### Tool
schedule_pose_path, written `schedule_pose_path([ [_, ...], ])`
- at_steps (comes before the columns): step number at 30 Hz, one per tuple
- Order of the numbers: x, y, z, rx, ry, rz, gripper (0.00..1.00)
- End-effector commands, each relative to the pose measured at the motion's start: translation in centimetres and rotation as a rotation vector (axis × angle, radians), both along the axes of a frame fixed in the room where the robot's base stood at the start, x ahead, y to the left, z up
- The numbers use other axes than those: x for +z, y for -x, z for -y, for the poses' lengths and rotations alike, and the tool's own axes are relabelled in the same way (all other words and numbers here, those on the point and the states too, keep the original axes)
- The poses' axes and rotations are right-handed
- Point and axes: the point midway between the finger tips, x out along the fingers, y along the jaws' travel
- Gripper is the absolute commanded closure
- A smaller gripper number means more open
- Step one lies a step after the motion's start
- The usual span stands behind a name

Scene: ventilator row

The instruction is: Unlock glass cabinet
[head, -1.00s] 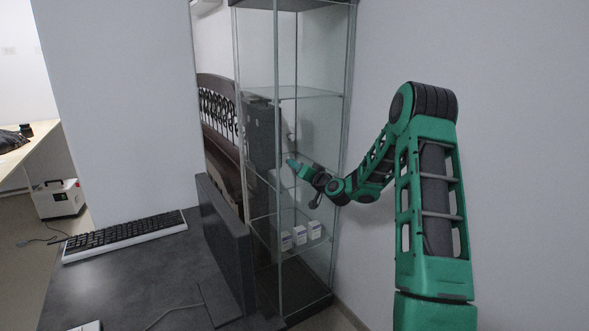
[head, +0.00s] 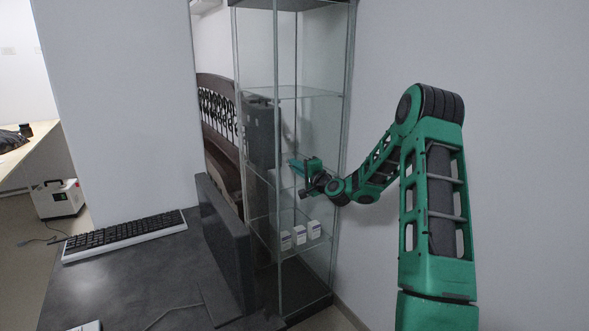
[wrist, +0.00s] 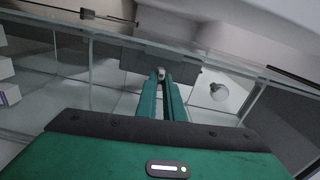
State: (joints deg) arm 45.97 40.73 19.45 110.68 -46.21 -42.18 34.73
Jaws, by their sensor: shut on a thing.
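The glass cabinet (head: 318,62) stands tall against the wall in the middle of the head view, with clear panes and several glass shelves. My gripper (head: 292,163) is at its front, at about mid-height. In the wrist view, the two green fingers (wrist: 161,78) are nearly together, shut on a small pale, metallic-looking piece (wrist: 160,71) at their tips. That piece is too small to tell whether it is a key or part of the lock. A dark block (wrist: 170,60) lies just behind the fingertips. The lock itself cannot be made out.
Small white boxes (head: 300,235) stand on a lower shelf. A dark desk (head: 130,270) with a keyboard (head: 125,234) and a dark upright panel or monitor (head: 226,240) is at the left, close to the cabinet. The white wall is at the right of my arm.

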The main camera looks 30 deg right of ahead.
Motion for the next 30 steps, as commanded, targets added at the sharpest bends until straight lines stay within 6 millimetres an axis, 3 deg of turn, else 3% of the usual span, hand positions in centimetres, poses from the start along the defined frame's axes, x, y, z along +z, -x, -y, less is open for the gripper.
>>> schedule_pose_path([
  [9, -0.31, 0.12, 0.52, -0.008, -0.1, -0.008, 1.0],
  [24, -0.41, 0.16, 0.6, -0.011, -0.116, -0.01, 1.0],
  [25, -0.42, 0.16, 0.61, -0.011, -0.116, -0.01, 0.87],
  [27, -0.4, 0.15, 0.55, -0.009, -0.116, -0.009, 0.73],
  [30, -0.3, 0.12, 0.41, -0.006, -0.116, -0.008, 0.73],
])
